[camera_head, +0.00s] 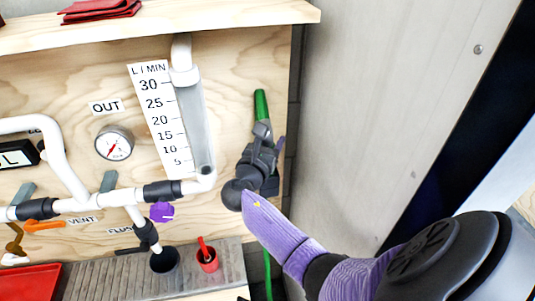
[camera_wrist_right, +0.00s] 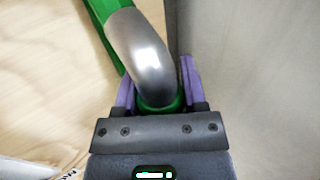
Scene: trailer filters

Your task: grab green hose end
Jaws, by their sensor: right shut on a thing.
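The green hose end shows in the head view (camera_head: 261,104) as a green upright piece in front of the right edge of the plywood panel. In the right wrist view its curved grey metal part (camera_wrist_right: 138,48) bends down to a green collar between my fingers, with green hose (camera_wrist_right: 98,22) at the upper left. My right gripper (camera_head: 262,140) is shut on the hose end; its purple fingers (camera_wrist_right: 157,95) sit on both sides of the green collar. The far side of the grip is hidden. My left gripper is not in view.
The plywood panel carries a flow scale (camera_head: 158,120), a pressure gauge (camera_head: 114,143), white pipes (camera_head: 60,165) and a purple knob (camera_head: 161,212). A red cup (camera_head: 207,262) and a dark cup (camera_head: 165,262) stand on the grey ledge below. A plain grey wall (camera_head: 385,110) lies to the right.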

